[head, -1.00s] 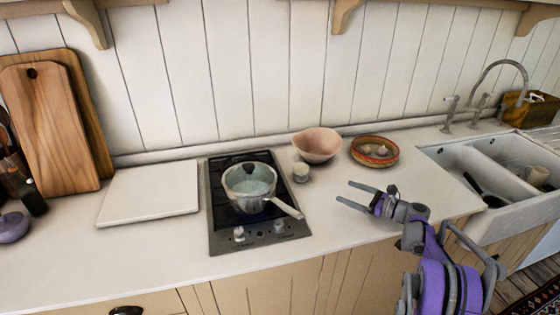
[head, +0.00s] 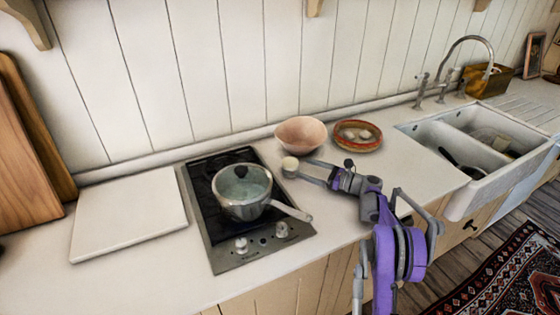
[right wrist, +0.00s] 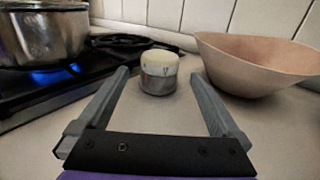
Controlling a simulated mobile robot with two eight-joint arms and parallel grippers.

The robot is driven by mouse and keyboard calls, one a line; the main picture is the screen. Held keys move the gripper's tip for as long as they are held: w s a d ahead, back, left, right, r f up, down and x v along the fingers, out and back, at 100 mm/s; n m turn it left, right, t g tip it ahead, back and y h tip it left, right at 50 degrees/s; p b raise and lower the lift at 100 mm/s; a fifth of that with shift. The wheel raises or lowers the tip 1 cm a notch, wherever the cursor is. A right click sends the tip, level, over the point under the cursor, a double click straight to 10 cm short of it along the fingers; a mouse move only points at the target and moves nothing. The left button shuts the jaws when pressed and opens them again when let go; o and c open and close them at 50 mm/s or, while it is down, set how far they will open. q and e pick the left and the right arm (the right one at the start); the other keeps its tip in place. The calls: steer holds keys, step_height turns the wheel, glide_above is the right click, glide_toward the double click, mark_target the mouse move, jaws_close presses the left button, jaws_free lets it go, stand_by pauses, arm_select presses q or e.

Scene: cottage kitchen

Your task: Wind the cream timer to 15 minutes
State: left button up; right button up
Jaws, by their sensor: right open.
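The cream timer (head: 290,166) is a small round kitchen timer standing upright on the counter, just right of the hob. In the right wrist view the timer (right wrist: 159,72) shows a cream top with dial marks over a grey base. My right gripper (head: 305,172) is open, its fingers pointing left at the timer. In the right wrist view the fingers of the gripper (right wrist: 164,85) are spread wide, with the timer ahead between their tips and a gap on each side. I cannot read the dial setting. My left gripper is out of view.
A pot (head: 243,191) sits on the hob (head: 238,256), and a blue flame shows under it in the right wrist view. A pink bowl (head: 301,133) stands close behind the timer. A patterned dish (head: 357,136) is further right. Bare counter lies in front of the timer.

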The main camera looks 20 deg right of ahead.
mark_target(287, 159)
steer(key=p+x, duration=0.2)
steer(key=x, duration=0.8)
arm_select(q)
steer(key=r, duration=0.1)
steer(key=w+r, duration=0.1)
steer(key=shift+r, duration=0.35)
